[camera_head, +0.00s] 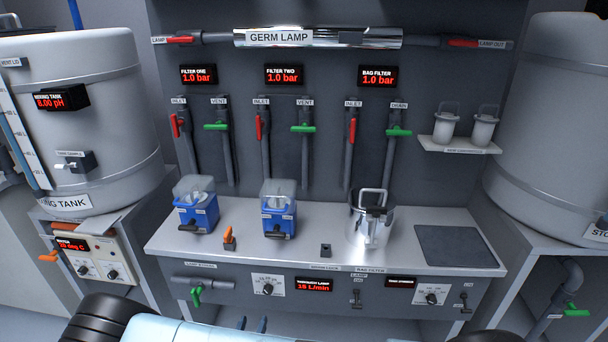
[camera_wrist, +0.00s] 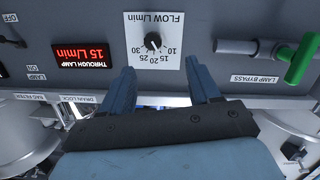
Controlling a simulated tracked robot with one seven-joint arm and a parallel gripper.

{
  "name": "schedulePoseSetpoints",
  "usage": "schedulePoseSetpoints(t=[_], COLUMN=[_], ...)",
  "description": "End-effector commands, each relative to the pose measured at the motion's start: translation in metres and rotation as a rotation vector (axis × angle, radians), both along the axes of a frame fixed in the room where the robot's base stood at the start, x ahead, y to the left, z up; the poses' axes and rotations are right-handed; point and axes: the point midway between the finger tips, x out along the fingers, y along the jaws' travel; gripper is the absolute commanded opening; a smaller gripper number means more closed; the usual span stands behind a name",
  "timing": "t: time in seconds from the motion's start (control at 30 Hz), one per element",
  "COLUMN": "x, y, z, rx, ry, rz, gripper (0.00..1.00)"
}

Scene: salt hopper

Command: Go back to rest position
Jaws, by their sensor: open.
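My gripper (camera_wrist: 163,82) is open and empty, its two blue-grey fingers apart below the flow dial in the wrist view. In the head view its fingertips (camera_head: 253,324) just show at the bottom, in front of the bench's front panel (camera_head: 330,268). The flow knob (camera_wrist: 153,42) sits beyond the fingers and is not between them; it also shows in the head view (camera_head: 267,289). The wrist picture is upside down. The display (camera_wrist: 85,54) beside the knob reads 15 L/min through the lamp. Most of my arm is out of view.
The green lamp bypass handle (camera_head: 197,295) sticks out of the front panel near my gripper. Two blue filter housings (camera_head: 197,215) (camera_head: 279,222) and a steel pot (camera_head: 367,230) stand on the bench. The mixing tank (camera_head: 85,115) stands left, another large tank (camera_head: 550,125) right.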

Motion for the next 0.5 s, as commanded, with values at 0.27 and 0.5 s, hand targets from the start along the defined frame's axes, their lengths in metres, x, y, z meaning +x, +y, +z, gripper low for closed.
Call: schedulePoseSetpoints(t=[0.27, 0.5], x=[0.042, 0.074], y=[0.019, 0.027], z=[0.046, 0.094], rx=[0.137, 0.250], ry=[0.213, 0.371], rz=[-0.054, -0.066], gripper=[0.61, 0.61])
